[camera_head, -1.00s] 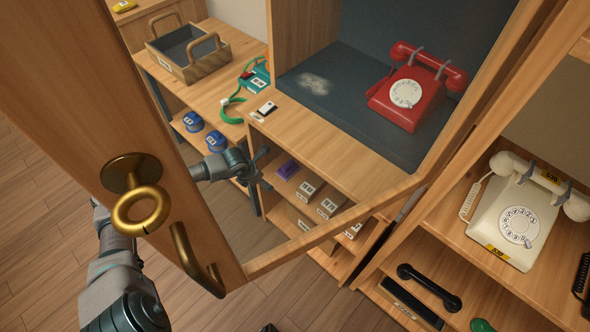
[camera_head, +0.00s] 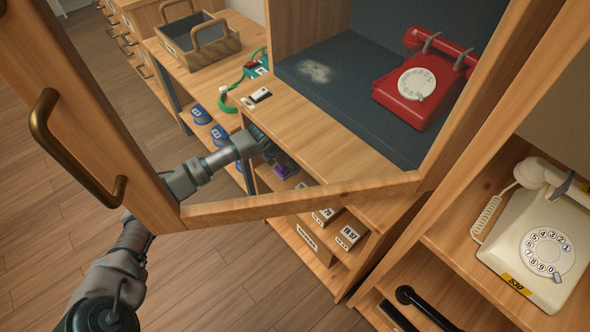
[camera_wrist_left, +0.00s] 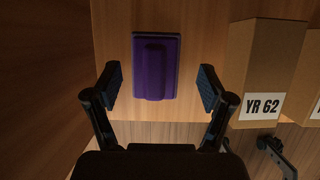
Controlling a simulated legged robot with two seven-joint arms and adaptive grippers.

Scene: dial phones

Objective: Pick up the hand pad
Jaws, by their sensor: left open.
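The hand pad appears to be the purple block with a raised handle-like ridge (camera_wrist_left: 156,66), lying on a wooden shelf. In the head view the purple pad (camera_head: 285,169) is partly hidden by my left gripper (camera_head: 268,150). In the wrist view my left gripper (camera_wrist_left: 160,88) is open, its fingers on either side of the pad's near end, with gaps to both. Nothing is between the fingertips except the view of the pad. My right gripper is not in view.
Labelled boxes (camera_wrist_left: 265,70) stand just right of the pad on the shelf. An open glass door with a wooden frame (camera_head: 300,202) is in front of my left arm. A red phone (camera_head: 418,88) sits above, and a cream phone (camera_head: 535,240) is at right.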

